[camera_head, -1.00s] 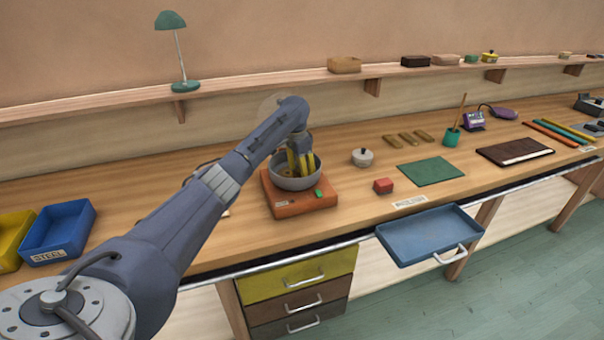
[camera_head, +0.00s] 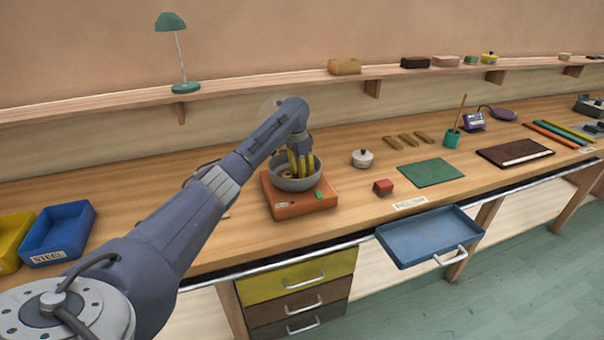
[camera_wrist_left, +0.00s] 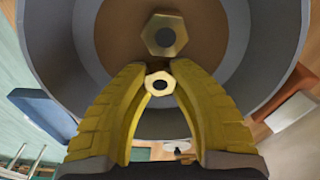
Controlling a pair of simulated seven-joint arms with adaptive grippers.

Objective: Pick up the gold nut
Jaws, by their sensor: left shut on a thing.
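My left gripper (camera_head: 301,170) reaches down into a grey bowl (camera_head: 296,186) on an orange base (camera_head: 300,207). In the left wrist view, its yellow fingers (camera_wrist_left: 159,88) are shut on a small pale-gold hex nut (camera_wrist_left: 151,78), held between the fingertips. A larger-looking gold hex nut (camera_wrist_left: 149,36) lies on the brown bottom of the bowl, just beyond the fingertips and apart from them. The bowl's grey wall (camera_wrist_left: 82,50) surrounds the fingers. In the head view the nuts are too small to make out clearly. My right gripper is not in view.
A small lidded pot (camera_head: 362,158), a red block (camera_head: 383,187) and a green mat (camera_head: 431,172) stand right of the bowl. A blue bin (camera_head: 60,230) and a yellow bin (camera_head: 12,240) are at left.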

